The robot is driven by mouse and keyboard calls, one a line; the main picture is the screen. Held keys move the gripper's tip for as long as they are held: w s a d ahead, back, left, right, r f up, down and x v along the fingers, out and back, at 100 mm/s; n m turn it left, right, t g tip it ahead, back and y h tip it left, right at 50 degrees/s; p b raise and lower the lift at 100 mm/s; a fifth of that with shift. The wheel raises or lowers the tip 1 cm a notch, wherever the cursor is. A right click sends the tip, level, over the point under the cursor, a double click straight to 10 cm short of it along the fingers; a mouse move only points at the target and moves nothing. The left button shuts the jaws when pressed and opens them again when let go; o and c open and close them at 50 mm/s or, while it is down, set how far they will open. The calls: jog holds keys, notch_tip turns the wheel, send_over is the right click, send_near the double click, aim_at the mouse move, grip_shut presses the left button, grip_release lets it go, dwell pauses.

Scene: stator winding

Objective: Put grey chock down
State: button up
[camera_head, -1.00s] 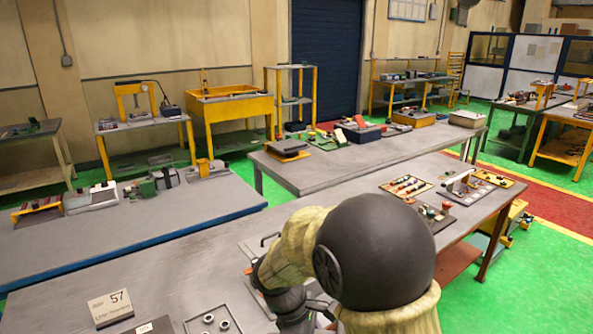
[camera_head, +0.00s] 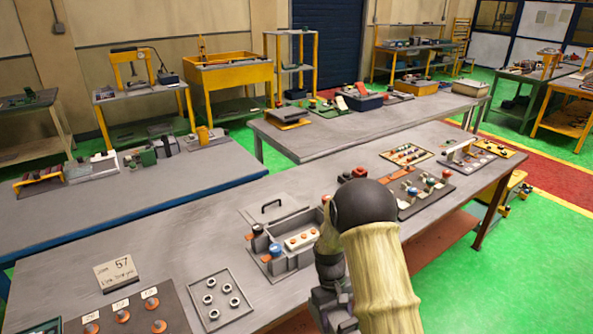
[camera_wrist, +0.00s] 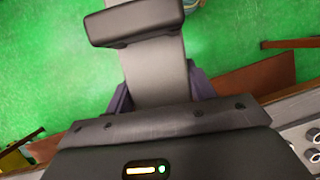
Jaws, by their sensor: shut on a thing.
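My gripper (camera_head: 333,306) hangs from my arm at the bottom middle of the head view, near the front edge of the grey table (camera_head: 190,255). In the wrist view, its purple fingers (camera_wrist: 160,92) are closed on the sides of a smooth grey piece, which looks like the grey chock (camera_wrist: 157,76). A dark bar (camera_wrist: 137,20) crosses the far end of the grey piece; I cannot tell whether it belongs to it. Green floor shows behind the held piece. The chock cannot be made out in the head view.
A grey box (camera_head: 290,262) with orange-dotted insert stands left of my arm, beside a handled plate (camera_head: 272,208). A tray of rings (camera_head: 222,300), a sign marked 57 (camera_head: 117,272) and a labelled ring board (camera_head: 178,322) lie left. A peg board (camera_head: 437,194) lies right. Bare tabletop shows between.

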jog(key=d+f+m+y, duration=0.1)
jog(key=d+f+m, duration=0.3)
jog(key=f, duration=0.4)
jog(key=shift+w+d+m+y, duration=0.3)
jog(key=shift+w+m, duration=0.1)
jog(key=shift+w, duration=0.05)
jog(key=shift+f+g, duration=0.15)
jog(key=shift+g, duration=0.15)
jog(key=w+x, duration=0.1)
jog(key=x, duration=1.3)
jog(key=shift+w+f, duration=0.4)
jog(key=shift+d, duration=0.1)
